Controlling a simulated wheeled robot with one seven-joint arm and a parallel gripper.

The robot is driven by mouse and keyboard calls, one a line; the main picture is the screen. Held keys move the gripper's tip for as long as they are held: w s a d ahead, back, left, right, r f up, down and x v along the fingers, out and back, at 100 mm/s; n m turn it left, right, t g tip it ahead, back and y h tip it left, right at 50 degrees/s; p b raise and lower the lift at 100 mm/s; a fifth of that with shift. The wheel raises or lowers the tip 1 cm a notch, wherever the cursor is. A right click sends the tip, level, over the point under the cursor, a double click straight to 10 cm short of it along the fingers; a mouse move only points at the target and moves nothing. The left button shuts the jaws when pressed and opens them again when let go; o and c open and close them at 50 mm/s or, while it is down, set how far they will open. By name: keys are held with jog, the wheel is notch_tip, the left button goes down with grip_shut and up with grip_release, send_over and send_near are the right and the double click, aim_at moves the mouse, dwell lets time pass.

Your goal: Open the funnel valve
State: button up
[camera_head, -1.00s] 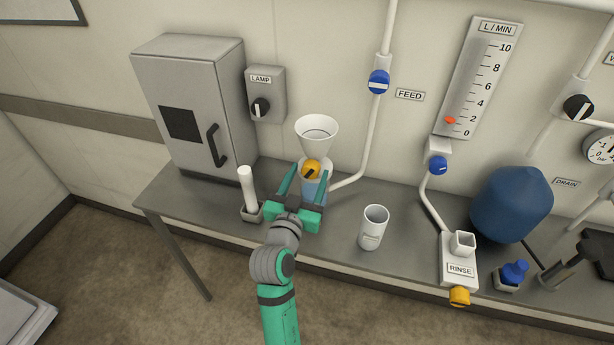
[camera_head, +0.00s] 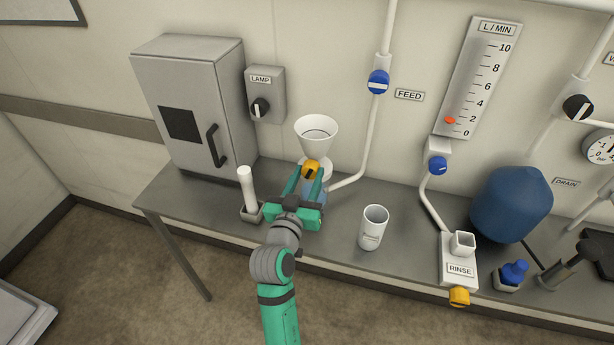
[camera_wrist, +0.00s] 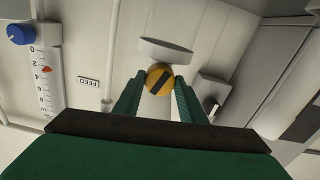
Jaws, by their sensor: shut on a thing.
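The funnel (camera_head: 317,131) is a white cone above the bench, in front of the wall. Its valve is a yellow round knob (camera_head: 311,168) with a dark bar mark, just below the cone. In the wrist view the knob (camera_wrist: 159,80) sits between the two finger ends, its dark bar slanting, and the white funnel (camera_wrist: 165,50) is beyond it. My gripper (camera_head: 309,182) is shut on the yellow knob, a finger on each side. The blue part below the knob is mostly hidden behind my gripper.
A white stick in a holder (camera_head: 247,192) stands left of my gripper, and a white cup (camera_head: 373,228) stands to the right. A grey cabinet (camera_head: 195,105) and the lamp switch (camera_head: 262,100) are at the left. The feed pipe (camera_head: 367,140) runs close on the funnel's right.

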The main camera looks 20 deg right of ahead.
jog(key=shift+n, duration=2.1)
jog(key=o, duration=1.1)
jog(key=shift+c, duration=0.2)
jog(key=shift+a, duration=0.1)
jog(key=v, duration=1)
jog(key=shift+s+a, duration=0.25)
jog(key=shift+s, duration=0.05)
